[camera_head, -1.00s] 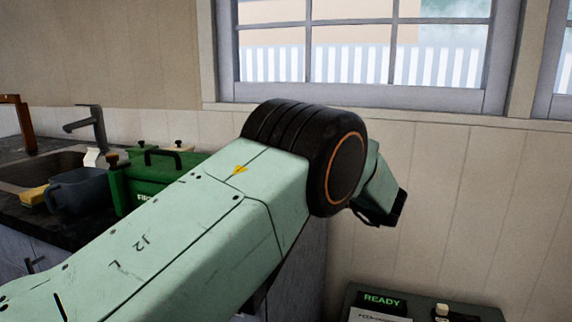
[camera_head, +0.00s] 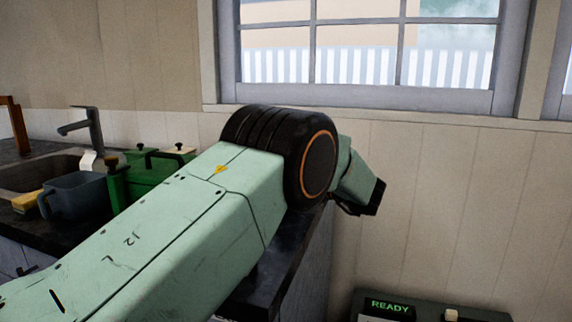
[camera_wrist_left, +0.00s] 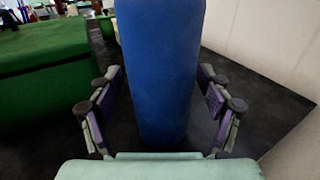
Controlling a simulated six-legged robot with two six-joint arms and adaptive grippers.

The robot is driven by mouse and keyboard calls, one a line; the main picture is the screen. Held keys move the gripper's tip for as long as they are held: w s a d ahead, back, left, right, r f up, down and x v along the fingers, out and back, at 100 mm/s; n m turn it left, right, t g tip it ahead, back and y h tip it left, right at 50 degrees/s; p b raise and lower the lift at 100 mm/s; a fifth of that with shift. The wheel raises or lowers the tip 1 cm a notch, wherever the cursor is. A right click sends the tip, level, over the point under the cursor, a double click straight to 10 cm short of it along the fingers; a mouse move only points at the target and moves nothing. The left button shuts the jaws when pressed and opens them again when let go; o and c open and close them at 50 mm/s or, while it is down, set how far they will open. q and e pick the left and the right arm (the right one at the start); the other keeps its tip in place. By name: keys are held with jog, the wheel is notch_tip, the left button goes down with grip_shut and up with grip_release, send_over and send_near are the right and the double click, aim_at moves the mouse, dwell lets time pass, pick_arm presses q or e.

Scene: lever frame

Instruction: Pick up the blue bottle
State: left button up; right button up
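The blue bottle (camera_wrist_left: 161,70) stands large in the middle of the left wrist view, its top cut off by the frame edge. My left gripper (camera_wrist_left: 162,103) has its fingers apart, one on each side of the bottle. A narrow gap seems to show between the bottle and each finger pad. In the head view my left arm reaches in from the lower left over the counter; its fingers and the bottle are hidden there. My right gripper is in neither view.
A green case (camera_head: 150,178) stands on the dark counter, also large at left in the wrist view (camera_wrist_left: 45,60). A grey jug (camera_head: 75,194), yellow sponge (camera_head: 27,202) and sink lie further left. A wall rises close at right. A READY panel (camera_head: 388,306) is at lower right.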

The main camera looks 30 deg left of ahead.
pick_arm(q)
jog(key=shift+d, duration=0.1)
jog(key=shift+c, duration=1.4)
jog(key=c, duration=1.1)
jog(key=shift+r, duration=0.1)
jog(key=shift+c, duration=0.2)
